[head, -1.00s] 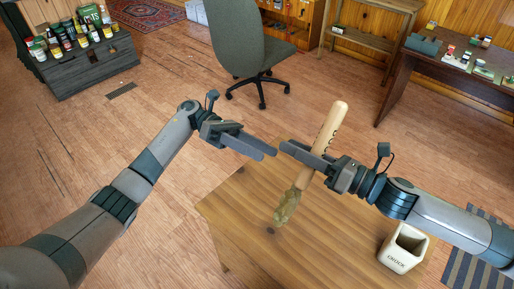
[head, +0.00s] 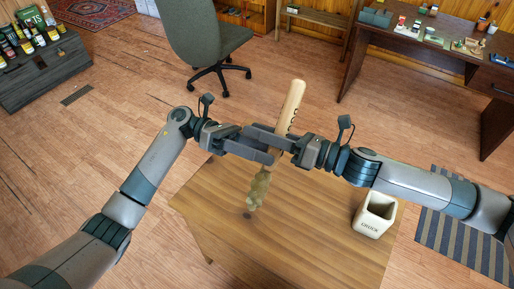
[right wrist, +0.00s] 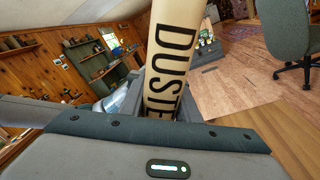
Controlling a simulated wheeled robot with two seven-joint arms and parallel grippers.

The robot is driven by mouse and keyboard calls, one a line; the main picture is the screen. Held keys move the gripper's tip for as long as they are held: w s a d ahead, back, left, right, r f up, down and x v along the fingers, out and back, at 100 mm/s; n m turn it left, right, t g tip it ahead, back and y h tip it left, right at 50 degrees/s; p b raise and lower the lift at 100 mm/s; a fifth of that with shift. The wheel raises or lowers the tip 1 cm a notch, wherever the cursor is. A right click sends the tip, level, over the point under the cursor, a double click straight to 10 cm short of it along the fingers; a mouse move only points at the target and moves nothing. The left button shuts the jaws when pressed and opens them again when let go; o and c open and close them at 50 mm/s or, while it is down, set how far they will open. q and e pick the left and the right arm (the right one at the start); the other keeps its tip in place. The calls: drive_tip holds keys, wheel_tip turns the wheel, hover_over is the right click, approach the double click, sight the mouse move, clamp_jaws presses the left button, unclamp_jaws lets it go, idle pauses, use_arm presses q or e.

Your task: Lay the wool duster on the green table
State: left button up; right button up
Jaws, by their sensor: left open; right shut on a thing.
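The wool duster (head: 293,106) has a pale wooden handle with dark lettering and a fuzzy olive-tan head. It is tilted with its head down over the wooden table; I cannot tell whether the head touches it. My right gripper (head: 268,136) is shut on the handle. In the right wrist view, the duster's handle (right wrist: 172,60) rises between the jaws and shows part of the word "DUSTER". My left gripper (head: 264,152) is open, close beside the handle and just below the right gripper's fingers. I see no table that is clearly green.
The wooden table (head: 300,235) bears a cream crock (head: 376,214) at its right. A green-grey office chair (head: 205,35), a dark cabinet with bottles (head: 45,75) and a brown desk (head: 400,40) with small items stand beyond. A striped rug (head: 460,240) lies at right; open floor lies between.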

use_arm(q)
drive_tip(key=c, duration=1.2)
clamp_jaws()
use_arm(e)
drive_tip(key=o, duration=1.3)
drive_tip(key=shift+d, duration=0.15)
drive_tip(key=v, duration=1.1)
drive_tip(key=shift+s+d, duration=0.2)
drive_tip(key=shift+d, duration=0.15)
drive_tip(key=shift+w, duration=0.1)
